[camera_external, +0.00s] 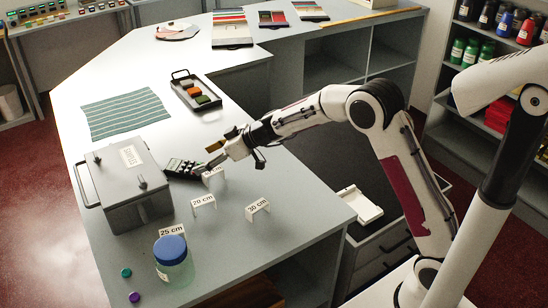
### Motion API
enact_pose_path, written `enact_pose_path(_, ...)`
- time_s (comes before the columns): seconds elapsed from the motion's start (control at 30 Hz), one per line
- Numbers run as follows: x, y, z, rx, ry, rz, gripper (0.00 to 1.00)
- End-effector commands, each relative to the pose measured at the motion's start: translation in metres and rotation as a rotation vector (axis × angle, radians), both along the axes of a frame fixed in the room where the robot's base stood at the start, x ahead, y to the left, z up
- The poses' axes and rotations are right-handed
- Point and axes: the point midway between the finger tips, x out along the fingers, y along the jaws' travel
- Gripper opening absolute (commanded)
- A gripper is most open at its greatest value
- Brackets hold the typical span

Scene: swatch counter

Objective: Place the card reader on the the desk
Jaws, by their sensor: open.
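The card reader (182,168) is a small dark device with a light keypad. It lies on the grey desk (235,240), close to the right side of a grey metal box. My gripper (212,158) is open and just right of the card reader, reaching in from the right. Its fingers are near the card reader's right end; I cannot tell whether they touch it. Part of the desk behind my gripper is hidden.
The grey box (125,185) stands at the left. A blue-lidded jar (173,262) is in front, near small distance signs (204,203). A tray of coloured blocks (195,92) and a striped cloth (125,112) lie behind. The desk's right front is clear.

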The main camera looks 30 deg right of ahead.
Motion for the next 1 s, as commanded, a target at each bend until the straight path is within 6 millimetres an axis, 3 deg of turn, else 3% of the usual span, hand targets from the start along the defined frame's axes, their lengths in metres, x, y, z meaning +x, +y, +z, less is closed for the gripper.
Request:
enact_pose_path(0.43,-0.026,-0.025,0.025,0.000,-0.001,0.001,0.68)
enact_pose_path(1.0,-0.029,-0.028,0.027,0.000,0.000,0.001,0.68)
